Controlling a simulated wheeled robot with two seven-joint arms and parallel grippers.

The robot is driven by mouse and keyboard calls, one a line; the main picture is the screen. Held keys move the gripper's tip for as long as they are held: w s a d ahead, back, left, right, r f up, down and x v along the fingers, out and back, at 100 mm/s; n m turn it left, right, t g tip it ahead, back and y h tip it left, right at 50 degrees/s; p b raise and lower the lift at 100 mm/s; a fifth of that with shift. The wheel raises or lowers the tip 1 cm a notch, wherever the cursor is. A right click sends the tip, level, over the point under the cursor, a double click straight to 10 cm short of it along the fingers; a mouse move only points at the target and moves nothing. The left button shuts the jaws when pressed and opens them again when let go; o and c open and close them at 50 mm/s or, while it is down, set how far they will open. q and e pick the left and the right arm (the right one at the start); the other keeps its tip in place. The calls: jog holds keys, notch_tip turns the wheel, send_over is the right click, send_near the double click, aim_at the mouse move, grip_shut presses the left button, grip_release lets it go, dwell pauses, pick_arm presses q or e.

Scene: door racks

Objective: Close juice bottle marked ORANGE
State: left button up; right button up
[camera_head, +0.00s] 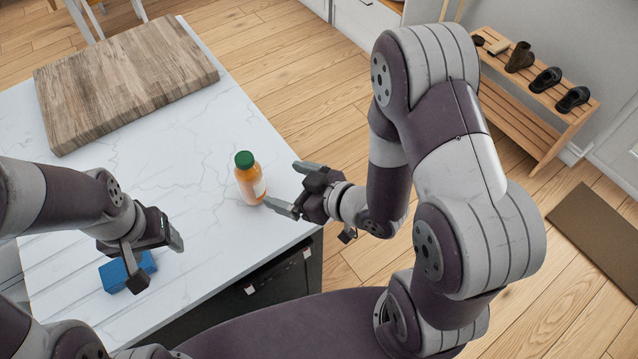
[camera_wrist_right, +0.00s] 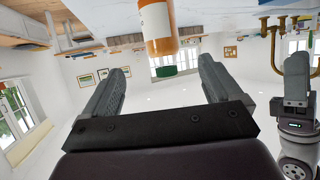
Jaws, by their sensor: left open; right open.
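The orange juice bottle (camera_head: 249,181) stands upright on the white marble counter, near its right edge. A green cap (camera_head: 244,159) sits on its top; I cannot tell how tightly. The bottle has a pale label whose text I cannot read. My right gripper (camera_head: 288,187) is open just right of the bottle, fingers pointing towards it. In the right wrist view the bottle (camera_wrist_right: 157,25) appears upside down with its green cap (camera_wrist_right: 166,71), beyond and between the open fingertips. My left gripper (camera_head: 155,263) is open and empty over the counter at the lower left.
A blue block-like object (camera_head: 127,271) lies near my left gripper, partly hidden by it. A wooden cutting board (camera_head: 124,84) lies at the counter's far left. The counter (camera_head: 190,200) is clear around the bottle. A shoe rack (camera_head: 535,110) stands far right.

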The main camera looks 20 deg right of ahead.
jog(key=w+d+m+g+h, duration=0.1)
jog(key=d+m+g+h, duration=0.3)
jog(key=d+h, duration=0.45)
jog(key=s+d+r+m+g, duration=0.2)
jog(key=s+r+m+g, duration=0.1)
jog(key=s, duration=0.5)
jog(key=shift+d+r+m+g, duration=0.2)
jog(key=shift+r+m+g, duration=0.15)
jog(key=shift+g, duration=0.55)
jog(key=shift+s, duration=0.1)
